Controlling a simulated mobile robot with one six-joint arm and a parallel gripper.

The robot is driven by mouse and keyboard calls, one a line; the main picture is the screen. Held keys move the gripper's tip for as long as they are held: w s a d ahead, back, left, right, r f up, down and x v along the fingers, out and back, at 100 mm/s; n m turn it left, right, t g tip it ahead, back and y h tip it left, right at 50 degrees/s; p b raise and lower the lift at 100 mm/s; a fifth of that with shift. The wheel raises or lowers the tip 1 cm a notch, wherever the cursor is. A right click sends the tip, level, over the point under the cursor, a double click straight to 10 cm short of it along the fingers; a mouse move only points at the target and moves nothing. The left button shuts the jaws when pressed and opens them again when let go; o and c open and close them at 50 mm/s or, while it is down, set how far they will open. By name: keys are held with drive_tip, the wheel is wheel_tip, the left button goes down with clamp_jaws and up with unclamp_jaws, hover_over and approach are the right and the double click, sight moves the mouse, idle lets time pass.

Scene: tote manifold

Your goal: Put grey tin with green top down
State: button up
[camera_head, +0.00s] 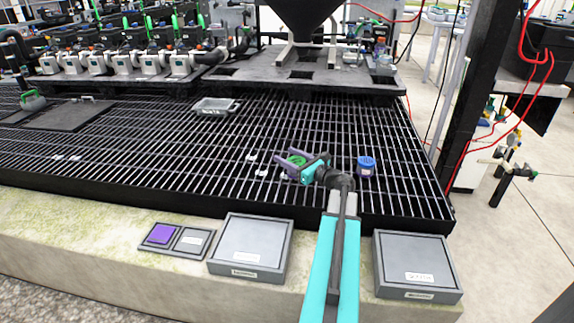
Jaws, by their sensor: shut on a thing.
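My gripper (291,166) is at the end of my teal arm, over the black slatted grating, right of the picture's middle. Its purple fingers are shut around a small round tin with a green top (297,160). Most of the tin's side is hidden by the fingers and the wrist. I cannot tell whether the tin touches the grating (150,150) or hangs just above it.
A blue-topped tin (366,166) stands on the grating just right of my gripper. Small white discs (256,165) lie to its left. A grey tray (216,106) sits farther back. Grey boxes (252,247) (416,265) and a purple pad (162,234) line the front ledge.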

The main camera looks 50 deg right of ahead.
drive_tip(key=shift+w, duration=0.15)
drive_tip(key=shift+w+d+f, duration=0.1)
drive_tip(key=shift+w+d, duration=0.3)
drive_tip(key=shift+w, duration=0.2)
drive_tip(key=shift+s+a+f+b, duration=0.1)
drive_tip(key=shift+f+b, duration=0.8)
drive_tip(key=shift+f, duration=0.85)
drive_tip(key=shift+f, duration=0.15)
drive_tip(key=o, duration=1.1)
drive_tip(key=shift+r, duration=0.25)
drive_tip(key=s+p, duration=0.1)
drive_tip(key=s, duration=0.5)
drive_tip(key=s+p, duration=0.1)
drive_tip(key=s, duration=0.5)
drive_tip(key=shift+a+f+p, duration=0.1)
drive_tip(key=shift+a+p, duration=0.1)
drive_tip(key=shift+p, duration=0.15)
